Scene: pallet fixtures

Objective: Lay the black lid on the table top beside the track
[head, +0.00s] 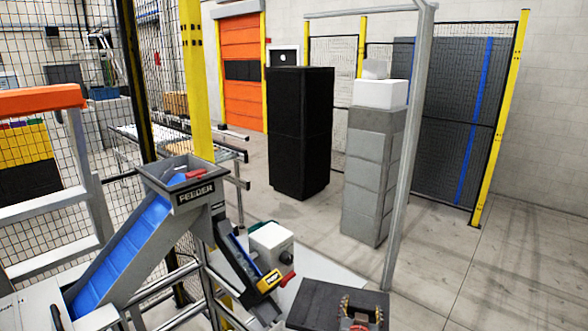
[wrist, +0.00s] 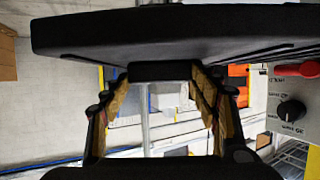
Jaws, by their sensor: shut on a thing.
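The black lid (head: 318,302) is a flat dark slab at the bottom of the head view. In the wrist view the lid (wrist: 180,35) spans the top of the picture, with a short black block (wrist: 160,71) under it between the fingers. My gripper (head: 361,309) shows gold-coloured pads and is shut on the lid; its fingers also flank the block in the wrist view (wrist: 162,88). A pale table top (head: 325,268) shows partly behind the lid. A sloping dark track (head: 238,258) with a yellow end piece stands left of the lid. The lid hides part of the table.
A grey post (head: 404,150) rises behind. The feeder hopper (head: 190,190) and blue conveyor (head: 125,250) are left. Floor at right is clear.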

